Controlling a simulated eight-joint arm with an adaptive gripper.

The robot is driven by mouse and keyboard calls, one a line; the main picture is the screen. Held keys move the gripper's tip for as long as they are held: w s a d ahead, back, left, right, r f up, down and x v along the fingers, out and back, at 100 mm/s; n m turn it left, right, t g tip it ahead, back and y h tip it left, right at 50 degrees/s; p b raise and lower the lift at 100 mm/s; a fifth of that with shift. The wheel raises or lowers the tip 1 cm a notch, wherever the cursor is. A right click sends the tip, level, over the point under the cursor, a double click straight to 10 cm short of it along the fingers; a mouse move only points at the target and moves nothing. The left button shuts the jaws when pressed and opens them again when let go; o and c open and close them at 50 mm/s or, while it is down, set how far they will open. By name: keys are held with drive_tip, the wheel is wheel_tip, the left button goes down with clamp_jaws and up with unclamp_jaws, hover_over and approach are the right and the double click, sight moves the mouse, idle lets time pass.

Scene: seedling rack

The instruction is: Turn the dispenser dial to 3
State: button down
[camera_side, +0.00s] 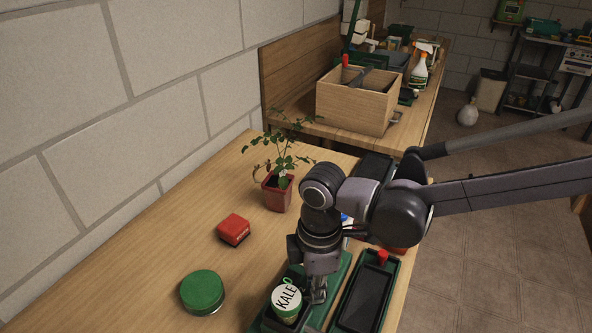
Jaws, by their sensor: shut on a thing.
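I cannot make out the dispenser dial or any number on it in the side view. My gripper (317,292) points down at the front of the bench, close to the right side of a small pot (287,302) with a white top marked KALE. The pot stands in a dark tray on a green base (338,278). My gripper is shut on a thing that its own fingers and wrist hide. I cannot tell whether the fingers touch the pot.
A round green lid or tin (202,291) and a red box (234,229) lie to the left. A potted seedling (277,191) stands behind. A dark green tray (366,295) is on the right. A wooden crate (355,101) stands further back. The left bench is mostly clear.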

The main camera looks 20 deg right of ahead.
drive_tip(key=m, duration=0.4)
drive_tip(key=shift+w+m, duration=0.15)
drive_tip(key=shift+m, duration=0.15)
drive_tip(key=m, duration=0.3)
drive_tip(key=shift+d+m, duration=0.15)
drive_tip(key=shift+m, duration=0.15)
drive_tip(key=m, duration=0.4)
drive_tip(key=shift+w+d, duration=0.1)
drive_tip(key=shift+w, duration=0.05)
drive_tip(key=shift+d+m, duration=0.1)
drive_tip(key=shift+m, duration=2.1)
drive_tip(key=c, duration=1.3)
unclamp_jaws()
